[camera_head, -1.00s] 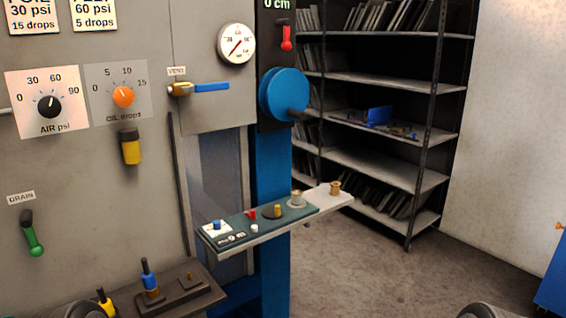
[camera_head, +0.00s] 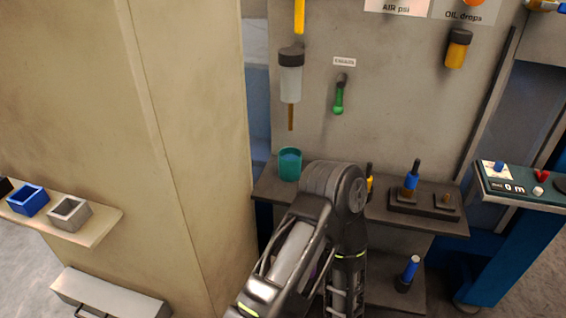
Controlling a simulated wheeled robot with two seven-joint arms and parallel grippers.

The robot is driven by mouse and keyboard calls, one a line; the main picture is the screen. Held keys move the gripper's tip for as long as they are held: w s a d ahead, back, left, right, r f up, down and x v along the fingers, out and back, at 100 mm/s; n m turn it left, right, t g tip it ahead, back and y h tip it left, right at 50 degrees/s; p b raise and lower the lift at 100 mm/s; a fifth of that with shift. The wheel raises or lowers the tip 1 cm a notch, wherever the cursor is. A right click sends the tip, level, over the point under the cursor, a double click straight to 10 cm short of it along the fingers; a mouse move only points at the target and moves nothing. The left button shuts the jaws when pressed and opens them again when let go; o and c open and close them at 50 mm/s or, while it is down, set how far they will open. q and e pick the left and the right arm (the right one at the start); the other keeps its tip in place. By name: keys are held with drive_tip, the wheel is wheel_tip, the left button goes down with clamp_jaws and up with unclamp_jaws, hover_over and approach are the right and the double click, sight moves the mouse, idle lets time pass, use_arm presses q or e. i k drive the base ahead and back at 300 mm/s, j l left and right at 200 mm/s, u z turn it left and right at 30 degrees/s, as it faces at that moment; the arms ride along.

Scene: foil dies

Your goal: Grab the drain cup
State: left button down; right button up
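The drain cup is likely the teal open-topped cup (camera_head: 290,165), upright at the left end of a dark shelf (camera_head: 275,190). It stands below a clear bowl with a black cap (camera_head: 291,80) and a thin brown stem (camera_head: 290,117). The green-handled drain lever (camera_head: 339,98) hangs on the panel to its right, under a label. Neither gripper's fingers show.
A yellow-handled tool and a blue-handled tool (camera_head: 411,181) stand on the shelf to the right. A beige cabinet (camera_head: 190,130) fills the left. Its ledge holds a blue box (camera_head: 28,200) and a grey box (camera_head: 70,213). A control ledge (camera_head: 520,188) juts out at right.

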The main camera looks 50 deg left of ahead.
sight(289, 158)
drive_tip(key=j+u, duration=0.15)
drive_tip(key=u, duration=1.45)
